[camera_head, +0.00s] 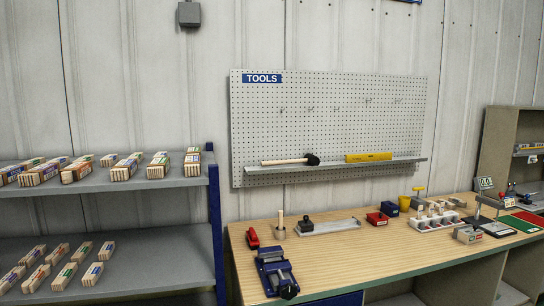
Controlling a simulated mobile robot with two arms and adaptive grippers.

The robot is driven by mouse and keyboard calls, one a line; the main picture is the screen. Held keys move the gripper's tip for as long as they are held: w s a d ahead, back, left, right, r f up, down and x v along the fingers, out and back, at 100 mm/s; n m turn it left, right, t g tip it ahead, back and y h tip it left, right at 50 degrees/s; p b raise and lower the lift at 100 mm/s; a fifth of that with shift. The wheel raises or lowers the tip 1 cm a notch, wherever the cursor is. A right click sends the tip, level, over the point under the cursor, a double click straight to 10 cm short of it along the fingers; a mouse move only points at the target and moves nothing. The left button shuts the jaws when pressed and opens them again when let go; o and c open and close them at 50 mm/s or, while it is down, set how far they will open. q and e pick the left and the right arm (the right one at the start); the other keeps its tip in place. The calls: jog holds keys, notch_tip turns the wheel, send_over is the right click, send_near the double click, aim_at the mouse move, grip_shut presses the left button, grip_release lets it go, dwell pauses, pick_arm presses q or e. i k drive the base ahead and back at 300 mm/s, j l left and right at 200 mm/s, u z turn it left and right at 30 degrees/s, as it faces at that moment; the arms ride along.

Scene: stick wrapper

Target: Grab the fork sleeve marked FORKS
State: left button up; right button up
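Several wood-coloured bundles with printed bands stand on the upper grey shelf at the left, such as one bundle (158,168) near its right end. More similar bundles (64,276) lie on the lower shelf, with green, blue or red on their bands. Their print is too small to read, so I cannot tell which one is marked FORKS. Neither of my grippers is in view.
The shelf unit (216,225) has a blue right post. A wooden workbench (345,262) holds a blue vise (275,268), a red tool and other small items. A pegboard (330,125) marked TOOLS hangs above. The bench's front middle is clear.

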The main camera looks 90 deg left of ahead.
aim_at(35, 176)
jog(key=u, duration=4.2)
